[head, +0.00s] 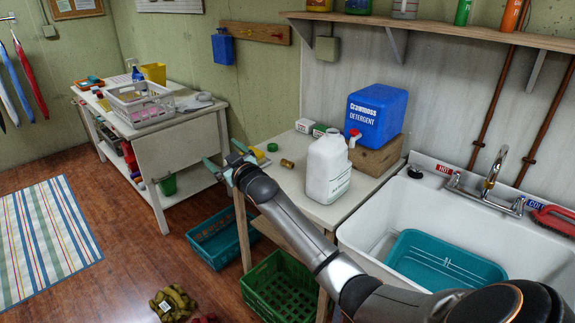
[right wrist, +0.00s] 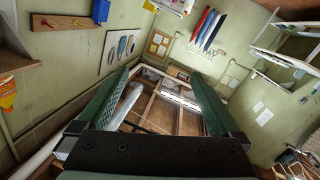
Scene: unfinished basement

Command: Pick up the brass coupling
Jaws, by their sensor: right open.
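The brass coupling (head: 287,163) is a small gold-brown cylinder lying on the pale table (head: 307,195) left of the sink in the head view. My right gripper (head: 221,155) is left of it, near the table's left edge, apart from the coupling. Its two green fingers are spread. The right wrist view also shows the right gripper (right wrist: 155,88) open, with nothing between its fingers. The coupling does not show in that view. My left gripper is not in view.
A white jug (head: 327,170) and a blue detergent container (head: 376,114) on a wooden block stand right of the coupling. Small boxes (head: 305,126) and a green ring (head: 272,147) lie behind it. The sink (head: 400,185) is at right. Crates (head: 282,288) are below.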

